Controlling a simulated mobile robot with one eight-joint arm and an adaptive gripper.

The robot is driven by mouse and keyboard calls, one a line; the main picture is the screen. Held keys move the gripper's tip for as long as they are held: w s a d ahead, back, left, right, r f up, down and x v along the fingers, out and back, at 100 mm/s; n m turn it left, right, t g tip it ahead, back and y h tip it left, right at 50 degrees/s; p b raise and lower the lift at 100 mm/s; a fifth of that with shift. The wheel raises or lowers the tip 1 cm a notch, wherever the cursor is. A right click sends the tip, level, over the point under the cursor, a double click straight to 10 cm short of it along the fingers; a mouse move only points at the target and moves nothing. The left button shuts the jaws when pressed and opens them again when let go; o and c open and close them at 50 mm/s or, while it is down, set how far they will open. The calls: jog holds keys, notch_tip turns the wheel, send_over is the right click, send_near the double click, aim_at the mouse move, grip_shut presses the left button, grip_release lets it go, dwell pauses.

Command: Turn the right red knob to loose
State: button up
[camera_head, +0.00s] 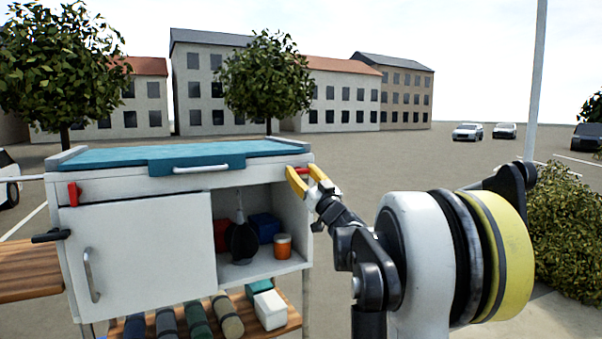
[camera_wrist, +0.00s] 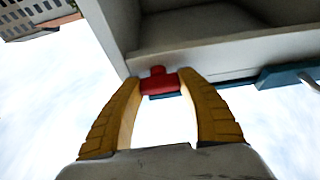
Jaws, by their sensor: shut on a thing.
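The right red knob (camera_wrist: 160,84) is at the cabinet's top right front corner. In the wrist view it sits between the two yellow fingertips, which touch it on both sides. In the head view a bit of the same knob (camera_head: 303,171) shows beside the fingers. My gripper (camera_head: 297,181) is shut on the knob, reaching in from the right; it also shows in the wrist view (camera_wrist: 160,90). Another red knob (camera_head: 74,194) is on the cabinet's left front corner, far from my gripper. Any marking for loose is too small to see.
The white cabinet (camera_head: 140,250) has a teal top (camera_head: 120,157) with a light handle. Its right compartment is open and holds a dark bottle (camera_head: 243,242) and an orange jar (camera_head: 283,246). Rolled items lie on a wooden shelf below. A bush (camera_head: 565,235) stands at the right.

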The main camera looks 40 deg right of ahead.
jog(key=n+y+b, duration=0.1)
jog(key=n, duration=0.1)
jog(key=n+y+b, duration=0.1)
jog(key=n, duration=0.2)
jog(key=shift+n+y, duration=0.3)
jog(key=n+y, duration=0.1)
jog(key=n, duration=0.2)
jog(key=n+g+y+b, duration=0.1)
jog(key=n+y, duration=0.1)
jog(key=n, duration=0.2)
jog(key=n+y, duration=0.1)
jog(key=n, duration=0.1)
jog(key=n+g+y, duration=0.1)
jog(key=n, duration=0.2)
jog(key=shift+r+g, duration=0.1)
jog(key=shift+g, duration=0.2)
jog(key=shift+n+g+p, duration=0.5)
jog(key=shift+n+g, duration=0.2)
jog(key=shift+n, duration=1.5)
jog(key=o, duration=1.2)
jog(key=shift+w, duration=0.1)
jog(key=shift+c, duration=0.2)
